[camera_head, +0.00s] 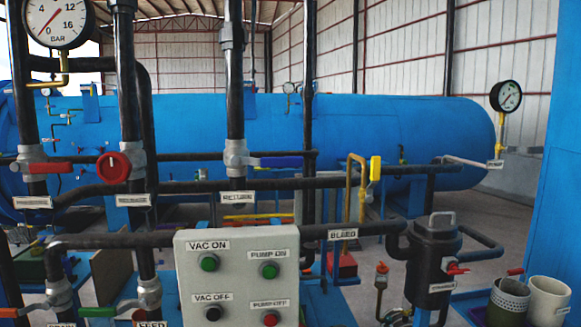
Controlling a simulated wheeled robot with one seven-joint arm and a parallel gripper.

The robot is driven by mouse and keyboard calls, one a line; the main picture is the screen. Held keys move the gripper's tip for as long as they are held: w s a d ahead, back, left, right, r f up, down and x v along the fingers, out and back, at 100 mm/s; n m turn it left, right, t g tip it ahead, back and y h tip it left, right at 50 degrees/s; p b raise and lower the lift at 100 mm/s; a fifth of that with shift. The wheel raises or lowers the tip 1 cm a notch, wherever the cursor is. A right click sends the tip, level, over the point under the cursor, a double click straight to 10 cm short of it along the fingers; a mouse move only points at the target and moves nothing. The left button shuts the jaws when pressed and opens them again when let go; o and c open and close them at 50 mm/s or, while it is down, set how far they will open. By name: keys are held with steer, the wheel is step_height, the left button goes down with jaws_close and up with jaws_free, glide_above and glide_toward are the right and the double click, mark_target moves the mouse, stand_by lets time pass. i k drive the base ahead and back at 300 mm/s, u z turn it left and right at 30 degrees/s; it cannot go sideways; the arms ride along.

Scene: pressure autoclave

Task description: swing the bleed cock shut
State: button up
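The label "BLEED" (343,234) is on a black horizontal pipe right of centre. A thin brass pipe (351,190) bends over just above it. A cock with a yellow handle (375,169) is on this brass pipework and looks like the bleed cock. Its handle stands upright, roughly in line with the vertical brass pipe. Its small body below the handle is hard to make out. My gripper is not in view.
A grey button box (238,300) stands front centre. A black strainer pot (433,262) with a red handle (457,269) stands right of the cock. Dark vertical pipes (309,120) rise to its left. The blue vessel (420,130) lies behind. Two buckets (548,300) stand lower right.

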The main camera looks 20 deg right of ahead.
mark_target(376, 161)
steer(key=u, duration=0.2)
steer(key=k, duration=0.35)
steer(key=z, duration=0.85)
steer(key=i, duration=0.5)
steer(key=z, duration=0.1)
